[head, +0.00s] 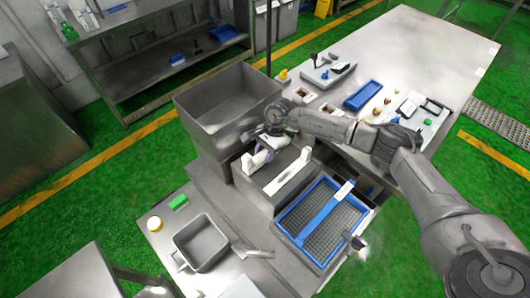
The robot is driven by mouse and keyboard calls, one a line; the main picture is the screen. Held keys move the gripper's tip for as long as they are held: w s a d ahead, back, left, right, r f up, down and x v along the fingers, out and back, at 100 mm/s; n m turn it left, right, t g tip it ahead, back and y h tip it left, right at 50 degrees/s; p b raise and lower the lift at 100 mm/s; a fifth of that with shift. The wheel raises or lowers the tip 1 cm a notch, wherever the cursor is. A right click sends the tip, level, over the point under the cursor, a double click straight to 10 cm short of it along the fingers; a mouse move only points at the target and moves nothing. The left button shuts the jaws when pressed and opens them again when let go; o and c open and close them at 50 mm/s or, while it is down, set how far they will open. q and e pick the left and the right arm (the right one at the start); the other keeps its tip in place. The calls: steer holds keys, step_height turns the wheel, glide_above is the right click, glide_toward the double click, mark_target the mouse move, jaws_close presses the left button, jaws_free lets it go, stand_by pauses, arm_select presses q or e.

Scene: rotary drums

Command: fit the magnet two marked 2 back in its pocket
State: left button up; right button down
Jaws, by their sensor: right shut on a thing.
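My right gripper (275,129) is beside the lower right edge of the large grey metal hopper (228,104), above the steel machine body with white fittings. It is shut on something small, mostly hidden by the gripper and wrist. I cannot read a mark on it or tell for sure that it is magnet two. A white and pale purple part (258,159) lies just below the gripper. A long white bar (288,174) lies to its lower right. I cannot make out a pocket. My left gripper is not in view.
A blue-framed mesh tray (288,240) is in front at right. A grey open pan (201,243), a green block (178,202) and a yellow-lidded jar (155,224) stand at left. The right table (430,50) holds a blue tray (363,95) and small parts; its far end is clear.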

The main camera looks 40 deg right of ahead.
arm_select(q)
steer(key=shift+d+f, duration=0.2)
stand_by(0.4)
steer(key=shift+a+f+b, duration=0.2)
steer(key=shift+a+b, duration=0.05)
steer(key=shift+b, duration=0.2)
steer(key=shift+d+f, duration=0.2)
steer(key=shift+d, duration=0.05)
stand_by(0.7)
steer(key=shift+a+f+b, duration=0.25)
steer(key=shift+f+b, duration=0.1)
steer(key=shift+b, duration=0.2)
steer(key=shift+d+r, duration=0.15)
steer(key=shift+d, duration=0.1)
stand_by(0.5)
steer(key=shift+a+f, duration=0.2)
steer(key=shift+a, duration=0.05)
stand_by(0.5)
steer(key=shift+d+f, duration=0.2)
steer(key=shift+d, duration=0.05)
stand_by(0.4)
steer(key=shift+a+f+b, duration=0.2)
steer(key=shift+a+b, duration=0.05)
steer(key=shift+b, duration=0.15)
stand_by(0.3)
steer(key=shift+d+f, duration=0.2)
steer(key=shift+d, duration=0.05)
stand_by(0.4)
